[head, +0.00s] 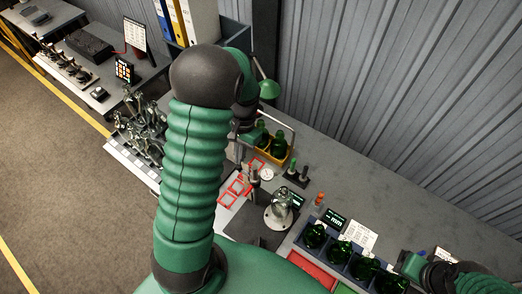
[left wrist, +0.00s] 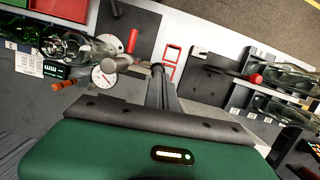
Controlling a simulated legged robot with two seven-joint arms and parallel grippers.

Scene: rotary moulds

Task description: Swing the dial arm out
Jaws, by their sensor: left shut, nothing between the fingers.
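The white round dial (head: 268,174) stands over the bench beside a dark upright post (head: 253,181). In the left wrist view the dial (left wrist: 104,75) is left of my left gripper (left wrist: 157,70), beside a grey cylinder (left wrist: 118,64). A clear glass bottle (head: 281,202) sits on a round base close to the dial; it also shows in the left wrist view (left wrist: 72,47). My left gripper is shut and empty, its fingers apart from the dial face. In the head view my left arm hides most of it. A green part of my right arm shows at the lower right; its fingers are not clear.
A blue compartment tray (head: 347,262) with green glass pieces stands at the front right. A yellow crate (head: 271,152) holds green bottles behind the dial. Red-outlined squares (head: 240,185) mark the bench left of it.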

